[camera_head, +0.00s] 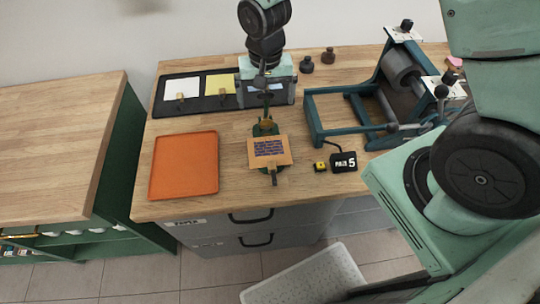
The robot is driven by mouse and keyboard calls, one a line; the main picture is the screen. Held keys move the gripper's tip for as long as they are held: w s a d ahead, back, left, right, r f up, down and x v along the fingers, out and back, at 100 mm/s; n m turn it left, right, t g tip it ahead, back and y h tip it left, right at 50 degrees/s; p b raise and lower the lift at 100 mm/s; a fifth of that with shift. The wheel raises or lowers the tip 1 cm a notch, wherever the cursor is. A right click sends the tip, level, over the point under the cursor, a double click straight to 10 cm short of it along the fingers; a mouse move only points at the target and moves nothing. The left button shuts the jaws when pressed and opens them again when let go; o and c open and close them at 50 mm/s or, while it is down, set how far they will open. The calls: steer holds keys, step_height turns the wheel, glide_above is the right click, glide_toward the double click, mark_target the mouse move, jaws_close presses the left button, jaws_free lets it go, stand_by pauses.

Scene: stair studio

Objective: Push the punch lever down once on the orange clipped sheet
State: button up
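The orange sheet (283,158) bears a purple brick-like pattern and lies at the front middle of the wooden bench. A dark clip (274,178) sits at its front edge. The dark green punch (257,130) stands at the sheet's back edge, with a slim upright part, seemingly its lever, rising behind it. My gripper (265,89) hangs from the dark wrist at the top middle, above and behind the punch. Its fingers are small and dark here, so I cannot tell whether they are open or touch the lever.
An orange tray (185,190) lies left. Behind it, a black tray (160,108) holds white and yellow sheets with wooden clips. A teal roller press (317,130) stands right. A black display (343,162) reading 5 and a small yellow block (320,167) sit right of the sheet.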

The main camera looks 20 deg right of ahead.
steer(key=c, duration=1.5)
